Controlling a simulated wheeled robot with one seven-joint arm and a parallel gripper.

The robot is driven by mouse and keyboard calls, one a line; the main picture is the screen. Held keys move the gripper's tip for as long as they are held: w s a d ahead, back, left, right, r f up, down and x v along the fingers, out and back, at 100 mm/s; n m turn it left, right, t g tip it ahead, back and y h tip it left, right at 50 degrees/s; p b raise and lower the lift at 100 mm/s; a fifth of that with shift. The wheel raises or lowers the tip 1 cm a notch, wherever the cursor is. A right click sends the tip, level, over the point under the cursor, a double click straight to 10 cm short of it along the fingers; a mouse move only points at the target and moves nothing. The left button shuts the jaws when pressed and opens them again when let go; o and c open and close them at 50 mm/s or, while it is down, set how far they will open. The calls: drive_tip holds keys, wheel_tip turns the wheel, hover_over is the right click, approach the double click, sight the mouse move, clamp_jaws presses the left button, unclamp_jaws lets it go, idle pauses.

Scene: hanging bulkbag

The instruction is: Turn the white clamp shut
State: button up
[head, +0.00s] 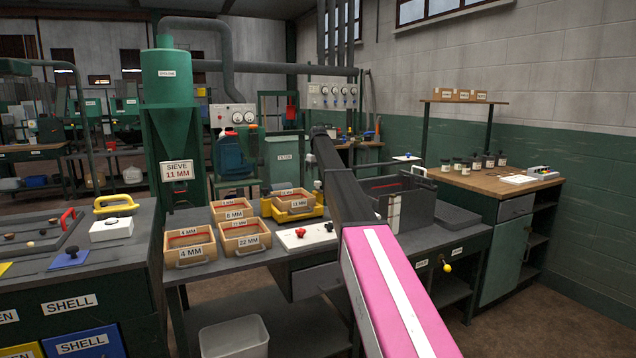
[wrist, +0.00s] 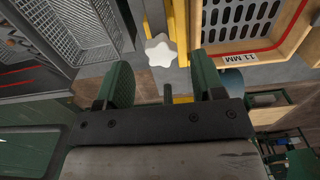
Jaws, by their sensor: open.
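The white clamp (wrist: 160,50) is a star-shaped knob beside a yellow upright strip in the wrist view. My gripper (wrist: 164,78) has two green fingers spread apart, with nothing between them. The knob lies ahead of the gap between the fingertips, slightly left of its middle, and appears clear of both fingers. In the head view my arm crosses the bench, and I cannot make out the fingers there. A small pale knob (head: 317,185) shows left of my arm in that view; I cannot tell if it is the same clamp.
In the wrist view a wooden sieve tray (wrist: 294,42) marked 11 MM is close on the right, and a grey mesh basket (wrist: 75,30) on the left. In the head view, several wooden sieve trays (head: 240,240) and a white board with knobs (head: 305,238) occupy the bench.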

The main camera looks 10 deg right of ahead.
sight(318, 182)
drive_tip(key=shift+f, duration=1.6)
drive_tip(key=c, duration=0.9)
